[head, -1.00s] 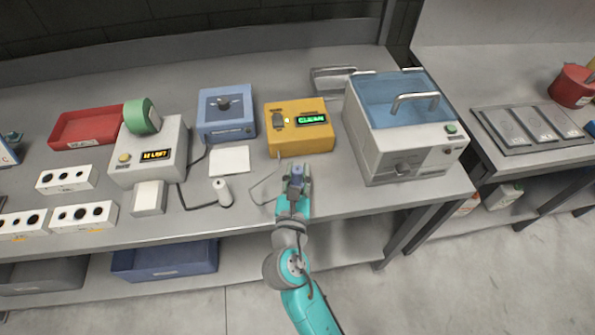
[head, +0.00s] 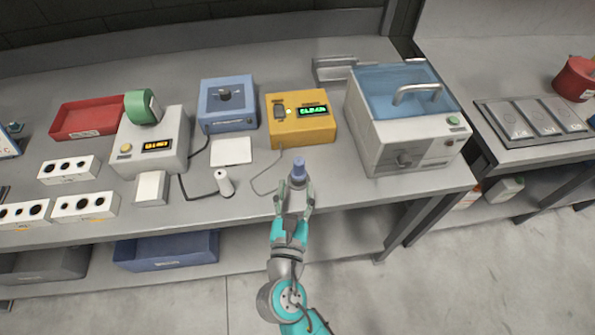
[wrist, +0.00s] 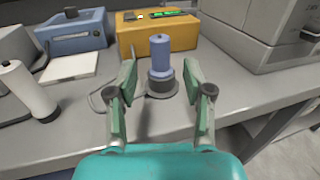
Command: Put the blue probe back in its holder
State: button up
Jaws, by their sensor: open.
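The blue probe (head: 298,170) stands upright near the front edge of the bench, in front of the yellow box. In the wrist view, the blue probe (wrist: 160,57) rises from a dark round holder (wrist: 162,86) and its foot sits inside the ring. The holder (head: 297,183) is partly hidden in the head view. My gripper (head: 294,196) is open and empty on the near side of the probe. In the wrist view, the fingers of my gripper (wrist: 160,84) are spread to the left and right of the probe, apart from it.
A yellow box (head: 299,120) with a green display and a thin cable stands behind. A white probe (head: 224,183) stands to the left, near a white pad (head: 231,151). A blue-lidded grey bath (head: 400,135) stands to the right. Bench room between is clear.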

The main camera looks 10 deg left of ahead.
jog(key=shift+s, duration=2.15)
jog(key=shift+d, duration=0.1)
jog(key=s+d+f+m+g+y, duration=0.1)
jog(key=s+d+f+m+g, duration=0.1)
jog(key=s+d+f+m, duration=0.5)
jog(key=s+d+f+m+g+y, duration=0.1)
jog(key=s+d+f+m+g, duration=0.1)
jog(key=s+d+f+m, duration=0.45)
jog(key=s+d+r+m+h, duration=0.1)
jog(key=s+d+r+m, duration=0.4)
jog(key=m, duration=0.6)
jog(key=s+d+r+m+h, duration=0.1)
jog(key=s+d+r+m, duration=0.3)
jog(key=s+m, duration=0.5)
jog(key=d+m, duration=0.1)
jog(key=m, duration=0.1)
jog(key=shift+s+r+m+t, duration=0.2)
jog(key=shift+r+m+t, duration=0.15)
jog(key=shift+t, duration=0.05)
